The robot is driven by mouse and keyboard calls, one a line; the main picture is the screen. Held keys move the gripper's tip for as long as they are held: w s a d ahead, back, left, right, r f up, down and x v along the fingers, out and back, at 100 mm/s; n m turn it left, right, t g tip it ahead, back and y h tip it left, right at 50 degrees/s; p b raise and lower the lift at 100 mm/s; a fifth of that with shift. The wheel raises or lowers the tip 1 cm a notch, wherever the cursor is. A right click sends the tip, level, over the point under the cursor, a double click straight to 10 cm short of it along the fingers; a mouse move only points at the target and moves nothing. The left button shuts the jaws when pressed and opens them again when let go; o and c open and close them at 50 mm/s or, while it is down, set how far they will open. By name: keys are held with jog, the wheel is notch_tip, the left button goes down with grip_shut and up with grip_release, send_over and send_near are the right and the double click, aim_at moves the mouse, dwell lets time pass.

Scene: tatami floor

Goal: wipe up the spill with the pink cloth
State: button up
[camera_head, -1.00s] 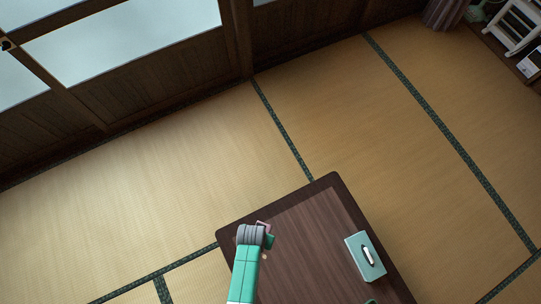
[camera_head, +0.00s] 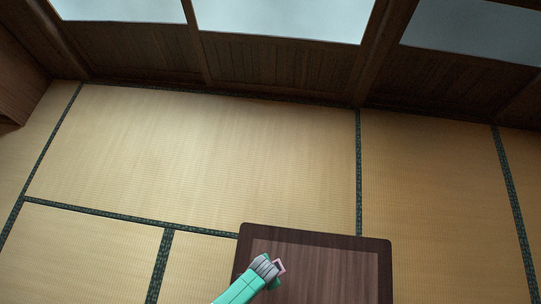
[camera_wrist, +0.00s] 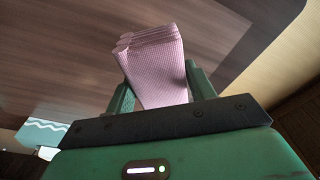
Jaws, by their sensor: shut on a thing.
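A folded pink cloth (camera_wrist: 155,65) stands between the two green fingers of my gripper (camera_wrist: 161,88) in the wrist view. My gripper is shut on its lower part, and the folded layers stick out past the fingertips. I cannot tell whether the cloth touches the tabletop. I make out no spill in either current view; my arm hides part of the table.
A teal thing with a white wavy line (camera_wrist: 42,132) shows at the left of the wrist view. The tabletop right of my gripper looks clear in the head view. Tatami floor (camera_head: 210,150) surrounds the table, with a wood-panelled wall (camera_head: 275,68) behind.

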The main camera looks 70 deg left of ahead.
notch_tip(320, 180, down, 5)
jog(key=b, duration=0.4)
jog(key=shift+f, duration=0.2)
jog(key=shift+s+d+f, duration=0.1)
jog(key=shift+s+d, duration=0.1)
jog(key=shift+d, duration=0.2)
jog(key=shift+c, duration=0.4)
jog(key=s+d, duration=0.1)
jog(key=d, duration=0.1)
jog(key=shift+s+d+f, duration=0.15)
jog(key=shift+s+d, duration=0.2)
jog(key=shift+d, duration=0.05)
jog(key=w+a, duration=0.1)
jog(key=a, duration=0.1)
jog(key=shift+w+a+r, duration=0.2)
jog(key=shift+w+a, duration=0.2)
jog(key=shift+w+a+f, duration=0.15)
jog(key=shift+a+f, duration=0.1)
jog(key=r, duration=0.1)
jog(key=r+p, duration=0.1)
jog(key=r, duration=0.1)
jog(key=shift+w+a, duration=0.1)
jog(key=shift+a, duration=0.1)
jog(key=shift+d+r+p, duration=0.1)
jog(key=shift+r+p, duration=0.55)
jog(key=shift+p, duration=0.35)
notch_tip(320, 180, up, 4)
jog(key=p, duration=0.4)
